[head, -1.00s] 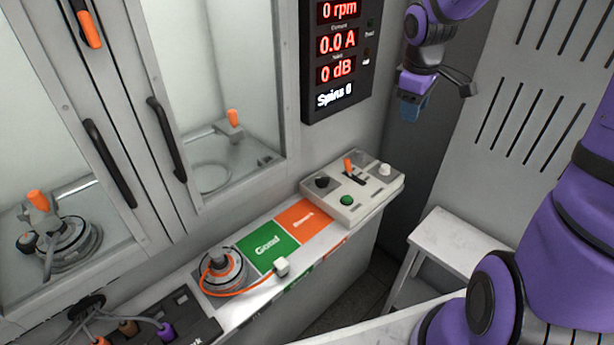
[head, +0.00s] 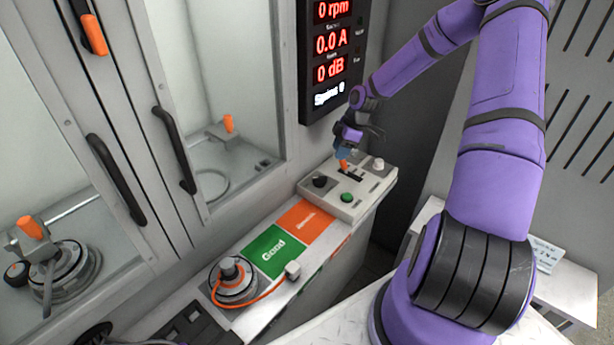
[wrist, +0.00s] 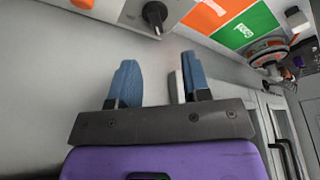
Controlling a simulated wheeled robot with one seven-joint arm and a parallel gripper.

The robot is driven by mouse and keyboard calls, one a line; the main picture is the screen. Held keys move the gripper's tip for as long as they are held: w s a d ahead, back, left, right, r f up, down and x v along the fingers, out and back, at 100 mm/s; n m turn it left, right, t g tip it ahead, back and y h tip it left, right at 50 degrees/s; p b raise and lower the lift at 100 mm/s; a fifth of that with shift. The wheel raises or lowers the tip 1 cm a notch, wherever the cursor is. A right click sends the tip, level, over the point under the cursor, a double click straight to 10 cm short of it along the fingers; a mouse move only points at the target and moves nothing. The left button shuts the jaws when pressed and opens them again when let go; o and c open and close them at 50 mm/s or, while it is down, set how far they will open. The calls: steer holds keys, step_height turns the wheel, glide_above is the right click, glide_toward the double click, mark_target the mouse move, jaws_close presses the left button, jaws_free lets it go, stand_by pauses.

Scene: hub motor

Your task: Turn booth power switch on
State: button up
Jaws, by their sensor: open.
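The pale control box (head: 367,195) stands at the right end of the counter. It carries an orange-tipped lever (head: 343,167), a black knob (head: 320,181), a green button (head: 347,197) and a white knob (head: 378,164). I cannot read which control is the booth power switch. My gripper (head: 342,153) is over the back of the box, close to the orange lever; contact is unclear. In the wrist view my gripper (wrist: 160,80) has its blue fingers apart with nothing held. The black knob (wrist: 155,14) lies beyond the fingertips, and the orange tip (wrist: 82,3) is at the top edge.
The display (head: 333,60) hangs on the wall behind the box, reading 0 rpm and 0.0 A. Green (head: 272,250) and orange (head: 305,221) pads and a motor (head: 233,278) lie on the counter to the left. Glass cabinet doors with black handles (head: 171,143) stand behind.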

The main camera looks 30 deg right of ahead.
mark_target(321, 177)
steer(key=x, duration=0.4)
steer(key=w+x, duration=0.1)
steer(key=x, duration=0.7)
steer(key=shift+w+a+f, duration=0.2)
steer(key=shift+w+a, duration=0.05)
steer(key=shift+a, duration=0.05)
steer(key=shift+c, duration=0.4)
steer(key=shift+y, duration=0.3)
jaws_close()
